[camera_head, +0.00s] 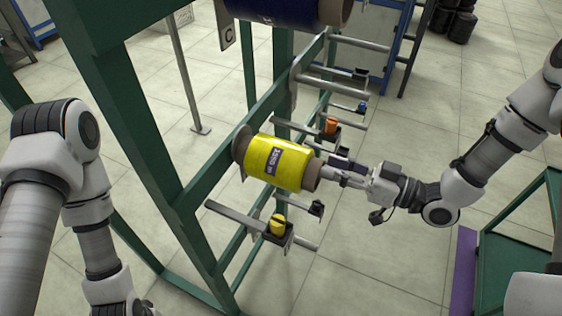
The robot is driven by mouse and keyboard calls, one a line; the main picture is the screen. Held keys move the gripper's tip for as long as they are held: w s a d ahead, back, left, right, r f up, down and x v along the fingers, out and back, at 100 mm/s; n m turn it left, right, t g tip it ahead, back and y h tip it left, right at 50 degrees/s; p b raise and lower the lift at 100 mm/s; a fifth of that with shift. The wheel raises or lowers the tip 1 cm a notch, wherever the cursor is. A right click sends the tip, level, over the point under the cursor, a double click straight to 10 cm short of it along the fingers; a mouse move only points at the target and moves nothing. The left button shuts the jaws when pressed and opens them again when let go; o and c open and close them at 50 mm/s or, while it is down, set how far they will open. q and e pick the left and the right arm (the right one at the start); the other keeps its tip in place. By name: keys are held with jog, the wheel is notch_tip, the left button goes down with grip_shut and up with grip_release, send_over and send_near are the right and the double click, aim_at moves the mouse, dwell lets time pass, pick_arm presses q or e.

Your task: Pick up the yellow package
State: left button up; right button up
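The yellow package (277,164) is a wound yellow roll with a dark printed label and a brown core tube. It sits sideways on the green rack, with its left end against a grey round plate (241,150). My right gripper (328,172) is at the right end of the package, by the brown core end (313,175). Its fingertips are at or in the core opening; whether they touch it, and how far they are open, is too small to tell. My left arm comes down at the left, and its gripper is out of the picture.
The green rack (150,130) carries several metal rods; a dark blue roll (285,10) hangs above. A green-framed structure with a purple edge (464,262) stands at lower right. Tiled floor is open between.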

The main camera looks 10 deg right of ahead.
jog(key=x, duration=0.5)
jog(key=shift+w+d+r, duration=0.15)
jog(key=shift+w+r, duration=0.05)
jog(key=shift+w, duration=0.05)
jog(key=shift+d, duration=0.1)
jog(key=shift+s, duration=0.1)
grip_shut()
pick_arm(q)
jog(key=shift+d+r, duration=0.15)
jog(key=shift+d, duration=0.1)
pick_arm(e)
jog(key=shift+r, duration=0.1)
